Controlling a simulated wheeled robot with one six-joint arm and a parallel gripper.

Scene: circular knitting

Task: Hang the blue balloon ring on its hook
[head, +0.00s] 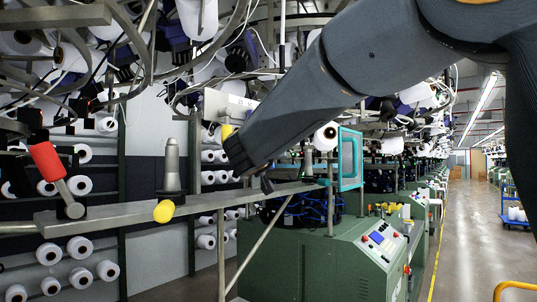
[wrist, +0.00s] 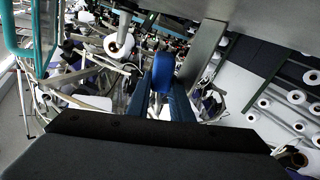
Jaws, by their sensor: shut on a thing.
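My gripper (head: 266,185) is at the end of the dark arm that reaches in from the upper right in the head view. Its dark tips are close to the grey rail; I cannot tell if they touch it. In the wrist view a bright blue rounded piece (wrist: 188,70), which looks like the blue balloon ring, stands at the far end of the dark blue fingers (wrist: 163,104). The gripper is shut on it. Its full outline is hidden, and the ring is not clear in the head view. I cannot pick out its hook in either view.
The grey rail (head: 110,220) runs across the head view, with a grey cone post (head: 172,168), a yellow knob (head: 163,211) and a red cylinder (head: 46,161). A teal-framed panel (head: 350,158) and green machine (head: 330,262) stand right of the gripper. The aisle (head: 470,245) is clear.

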